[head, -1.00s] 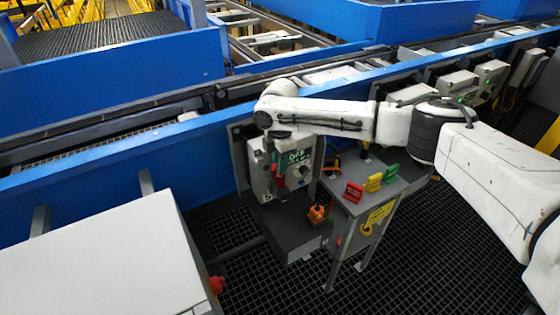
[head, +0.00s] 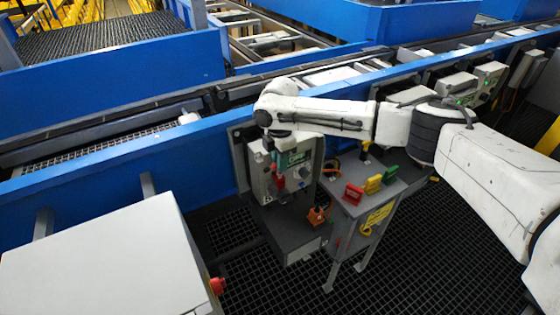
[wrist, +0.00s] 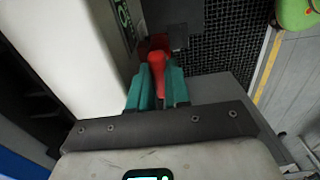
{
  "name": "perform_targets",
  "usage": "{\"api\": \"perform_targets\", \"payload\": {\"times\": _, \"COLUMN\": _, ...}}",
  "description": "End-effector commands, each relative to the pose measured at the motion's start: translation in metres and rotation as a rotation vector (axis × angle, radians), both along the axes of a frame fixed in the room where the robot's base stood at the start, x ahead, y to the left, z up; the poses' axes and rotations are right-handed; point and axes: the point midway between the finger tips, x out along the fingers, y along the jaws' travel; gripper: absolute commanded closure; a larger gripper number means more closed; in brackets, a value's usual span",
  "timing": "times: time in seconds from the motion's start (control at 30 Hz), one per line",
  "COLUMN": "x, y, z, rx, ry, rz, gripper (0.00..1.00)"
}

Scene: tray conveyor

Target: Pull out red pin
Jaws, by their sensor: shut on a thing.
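The red pin (wrist: 157,62) sits between the two teal fingers of my gripper (wrist: 158,82) in the wrist view. The fingers are shut on it. Its far end meets a dark red piece beside the white box face, and I cannot tell how deep it sits. In the head view my gripper (head: 277,168) hangs down in front of the grey control box (head: 308,162), with a little red showing below the fingers. My wrist hides part of the box front.
A grey stand (head: 345,205) right of the box carries red (head: 353,194), yellow (head: 373,184) and green (head: 390,174) pieces. An orange piece (head: 318,215) is left of it. A white-topped cabinet (head: 100,265) fills the lower left. The blue conveyor rail (head: 110,175) runs behind.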

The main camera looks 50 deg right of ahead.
Motion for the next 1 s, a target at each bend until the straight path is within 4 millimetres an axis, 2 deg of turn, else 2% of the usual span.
{"api": "perform_targets", "payload": {"times": 1.0, "x": 0.000, "y": 0.000, "z": 0.029, "rx": 0.000, "ry": 0.000, "rz": 0.000, "gripper": 1.00}}
